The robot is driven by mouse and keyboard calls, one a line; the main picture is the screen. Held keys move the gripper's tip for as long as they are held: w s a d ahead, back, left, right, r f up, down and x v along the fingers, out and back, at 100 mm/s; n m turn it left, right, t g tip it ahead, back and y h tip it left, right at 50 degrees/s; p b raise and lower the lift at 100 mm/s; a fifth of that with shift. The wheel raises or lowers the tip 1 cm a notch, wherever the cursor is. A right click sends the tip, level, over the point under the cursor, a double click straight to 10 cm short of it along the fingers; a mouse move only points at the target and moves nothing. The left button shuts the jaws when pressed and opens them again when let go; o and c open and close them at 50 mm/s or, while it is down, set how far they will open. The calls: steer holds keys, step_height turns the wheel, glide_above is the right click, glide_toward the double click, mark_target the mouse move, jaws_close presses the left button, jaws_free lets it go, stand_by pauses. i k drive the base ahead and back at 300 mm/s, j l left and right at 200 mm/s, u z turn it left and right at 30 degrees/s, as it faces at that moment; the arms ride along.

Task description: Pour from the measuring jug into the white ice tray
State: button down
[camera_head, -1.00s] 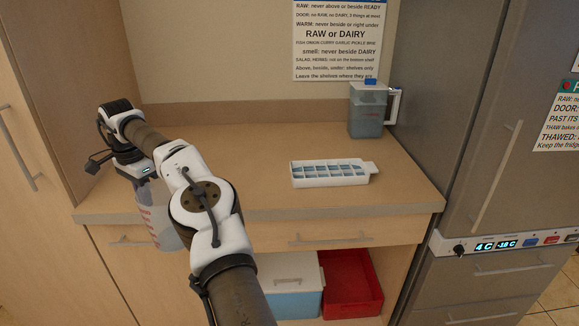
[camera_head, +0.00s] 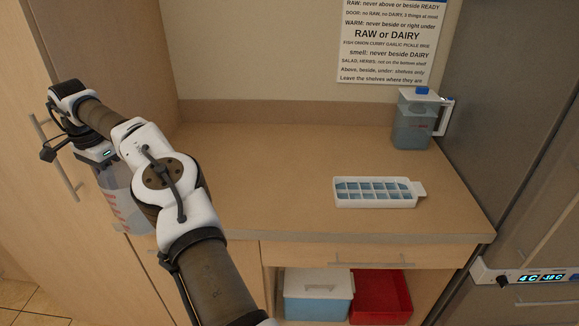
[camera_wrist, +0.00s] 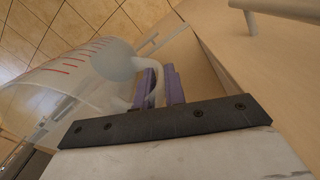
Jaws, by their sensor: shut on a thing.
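The clear measuring jug (camera_head: 123,207) with red marks hangs at the left, in front of the counter and the tall cabinet. It also shows in the wrist view (camera_wrist: 72,78). My gripper (camera_wrist: 162,86) is shut on its handle with its purple fingers; in the head view the arm partly hides the jug. I cannot tell how full the jug is. The white ice tray (camera_head: 376,204) lies on the counter, right of centre, well apart from the jug. Its compartments look blue-grey.
A lidded blue-grey pitcher (camera_head: 412,130) stands behind the tray by the fridge (camera_head: 535,170). The counter (camera_head: 270,180) is bare left of the tray. A white-lidded blue box (camera_head: 318,300) and a red bin (camera_head: 380,300) sit below. A cabinet handle (camera_head: 65,170) is near the jug.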

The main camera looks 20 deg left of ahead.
mark_target(349, 192)
steer(key=i, duration=0.9)
